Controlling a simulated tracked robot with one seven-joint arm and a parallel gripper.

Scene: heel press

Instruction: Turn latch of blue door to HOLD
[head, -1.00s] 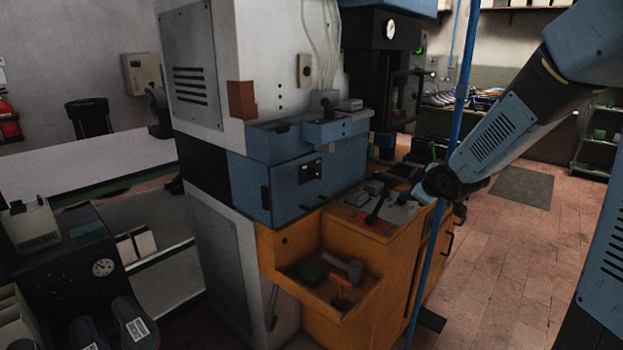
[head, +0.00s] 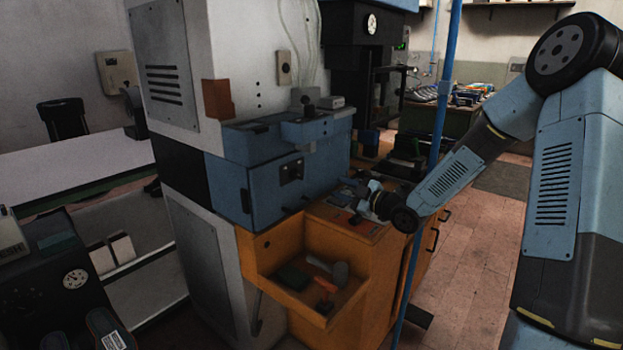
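The blue door (head: 268,200) is on the blue section of the white machine, left of centre in the head view, and looks shut. A small dark latch plate (head: 291,171) sits on its upper part; its setting and any lettering are too small to read. A dark handle (head: 246,201) is at the door's left edge. My gripper (head: 358,210) is right of the door, above the orange cabinet top and apart from the latch. It is small and dark against the cabinet top, so its finger opening cannot be made out.
The orange cabinet (head: 350,285) stands below and right of the door. Its open tray (head: 290,305) juts forward with a hammer and other items. A blue vertical pole (head: 437,110) stands close to my arm. A white bench (head: 70,172) is at left; open floor lies at right.

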